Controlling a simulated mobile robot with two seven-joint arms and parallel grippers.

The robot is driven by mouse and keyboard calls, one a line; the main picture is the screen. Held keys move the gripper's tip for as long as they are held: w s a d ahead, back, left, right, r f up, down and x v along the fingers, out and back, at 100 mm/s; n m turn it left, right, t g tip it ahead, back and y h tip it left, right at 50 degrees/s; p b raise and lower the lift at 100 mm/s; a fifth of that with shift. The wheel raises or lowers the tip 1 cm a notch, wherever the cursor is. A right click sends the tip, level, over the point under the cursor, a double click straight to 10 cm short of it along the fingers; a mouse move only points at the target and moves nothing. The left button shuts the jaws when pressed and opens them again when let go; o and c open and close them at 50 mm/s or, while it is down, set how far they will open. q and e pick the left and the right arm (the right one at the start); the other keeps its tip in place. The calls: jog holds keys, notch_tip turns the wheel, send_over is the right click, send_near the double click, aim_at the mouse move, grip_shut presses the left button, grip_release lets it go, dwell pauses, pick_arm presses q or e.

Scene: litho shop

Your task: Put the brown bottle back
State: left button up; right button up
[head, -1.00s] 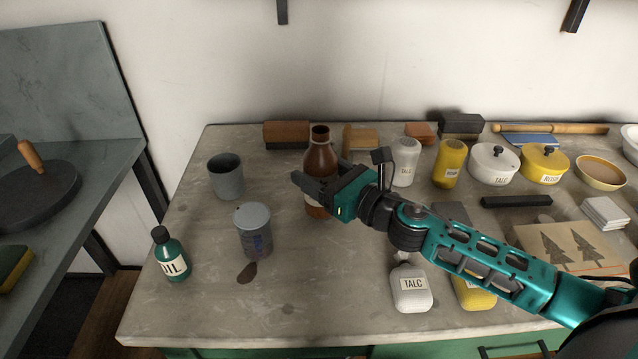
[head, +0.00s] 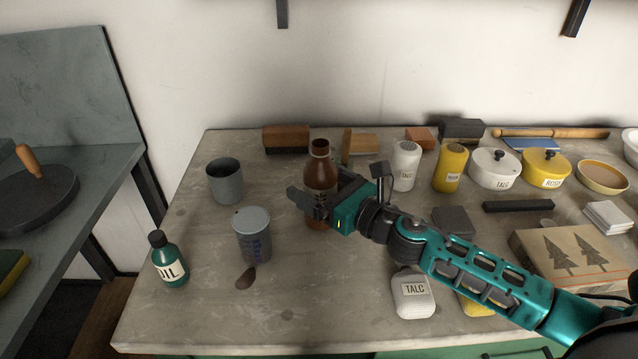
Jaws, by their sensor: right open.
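The brown bottle (head: 321,172) stands upright and uncapped on the grey stone-topped table (head: 200,316), left of its middle in the head view. My right gripper (head: 312,200) is open at the bottle's lower half. One finger shows in front of the bottle's left side; the other is partly hidden by the gripper body. Part of the bottle's label is covered by the gripper. I cannot tell whether the fingers touch the glass. My left gripper is not in view.
A grey cup (head: 225,181), a grey lidded tin (head: 252,236) and a green oil bottle (head: 169,260) stand to the left. Brushes (head: 286,139) lie behind. Talc and yellow containers (head: 449,166) crowd the right. The front left tabletop is mostly clear.

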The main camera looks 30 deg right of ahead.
jog(key=shift+r+p, duration=0.3)
jog(key=b+v, duration=0.1)
jog(key=v, duration=0.4)
jog(key=b+v, duration=0.2)
jog(key=v, duration=0.4)
jog(key=shift+f, duration=0.2)
jog(key=shift+s+d, duration=0.15)
jog(key=shift+s, duration=0.25)
jog(key=shift+s+r, duration=0.1)
jog(key=shift+s, duration=0.1)
